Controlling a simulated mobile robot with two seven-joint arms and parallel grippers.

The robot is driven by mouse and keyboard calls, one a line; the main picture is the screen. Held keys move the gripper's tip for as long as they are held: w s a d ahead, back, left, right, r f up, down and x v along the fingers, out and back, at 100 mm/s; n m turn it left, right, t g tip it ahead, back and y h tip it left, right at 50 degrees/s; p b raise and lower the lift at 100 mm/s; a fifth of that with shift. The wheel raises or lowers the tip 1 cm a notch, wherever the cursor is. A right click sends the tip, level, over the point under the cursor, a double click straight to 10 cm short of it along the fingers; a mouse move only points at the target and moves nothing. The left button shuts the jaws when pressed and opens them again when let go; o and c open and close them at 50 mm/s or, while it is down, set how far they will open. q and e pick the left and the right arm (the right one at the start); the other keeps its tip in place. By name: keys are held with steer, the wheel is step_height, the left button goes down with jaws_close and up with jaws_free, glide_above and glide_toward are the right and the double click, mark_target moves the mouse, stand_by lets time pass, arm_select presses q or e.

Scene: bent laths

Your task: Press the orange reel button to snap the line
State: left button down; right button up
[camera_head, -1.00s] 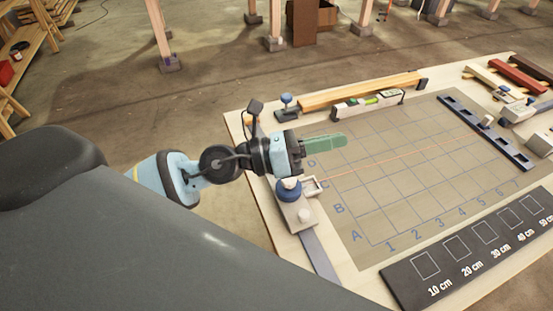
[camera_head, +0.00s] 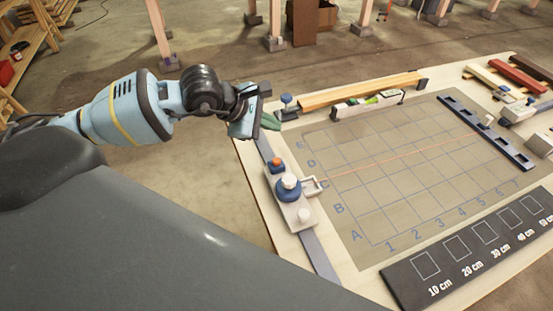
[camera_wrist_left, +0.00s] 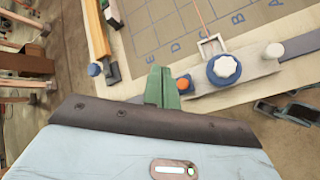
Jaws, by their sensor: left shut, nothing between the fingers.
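The reel (camera_head: 289,190) sits on a metal rail at the left edge of the board, with a blue and white knob. Its small orange button (camera_head: 276,161) shows behind the knob, and also in the left wrist view (camera_wrist_left: 184,84). An orange line (camera_head: 400,160) runs from the reel's hook (camera_head: 312,186) across the gridded mat (camera_head: 410,185). My left gripper (camera_head: 271,122) has green fingers, shut and empty, beyond the button near the board's far left corner. In the left wrist view the green fingers (camera_wrist_left: 161,86) appear just left of the button, apart from it as far as I can tell. My right gripper is not in view.
A blue-knobbed clamp (camera_head: 287,105), a wooden lath (camera_head: 360,91) and a spirit level (camera_head: 367,103) lie along the far edge. A dark rail (camera_head: 485,130) stands at the mat's right. A black length scale (camera_head: 470,250) lies in front.

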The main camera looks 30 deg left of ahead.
mark_target(277, 162)
arm_select(q)
steer(key=shift+f, duration=0.15)
